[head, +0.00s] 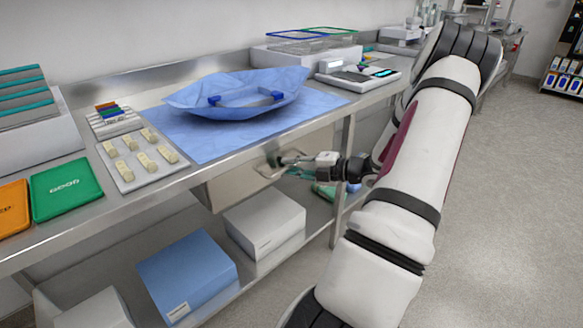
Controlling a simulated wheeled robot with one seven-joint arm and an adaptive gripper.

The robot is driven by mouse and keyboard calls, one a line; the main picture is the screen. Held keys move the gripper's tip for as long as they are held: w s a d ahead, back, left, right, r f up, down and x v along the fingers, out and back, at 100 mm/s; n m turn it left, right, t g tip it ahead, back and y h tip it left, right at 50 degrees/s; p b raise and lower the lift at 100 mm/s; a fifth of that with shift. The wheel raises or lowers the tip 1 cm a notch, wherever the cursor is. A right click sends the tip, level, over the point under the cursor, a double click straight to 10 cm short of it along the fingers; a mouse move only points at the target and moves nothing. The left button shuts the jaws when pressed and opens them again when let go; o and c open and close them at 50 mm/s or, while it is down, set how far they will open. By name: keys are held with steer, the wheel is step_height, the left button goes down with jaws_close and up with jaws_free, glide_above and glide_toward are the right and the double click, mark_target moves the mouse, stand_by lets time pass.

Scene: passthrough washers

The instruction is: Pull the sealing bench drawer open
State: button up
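The sealing bench (165,192) is a steel table running from lower left to upper right in the head view. Its drawer (232,187) is a grey metal box front under the tabletop, with a bar handle (265,174) on it. My gripper (281,163) is at the handle, reaching in from the right. Its fingers overlap the handle in the picture. They are too small and dark to tell whether they are shut on it or only beside it. The drawer front looks close under the bench edge.
A blue wrapped tray (240,95) lies on a blue sheet (190,138) on the bench. A white box (265,222) and a blue box (187,275) stand on the lower shelf below the drawer. Grey floor (500,220) is open at right.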

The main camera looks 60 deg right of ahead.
jaws_close()
steer(key=shift+s, duration=0.1)
steer(key=s+a+p, duration=0.3)
steer(key=s+p, duration=0.3)
steer(key=s, duration=0.6)
steer(key=s+a+p, duration=0.3)
steer(key=s+p, duration=0.4)
steer(key=s, duration=0.6)
steer(key=shift+s+p, duration=0.2)
steer(key=shift+p, duration=0.1)
jaws_free()
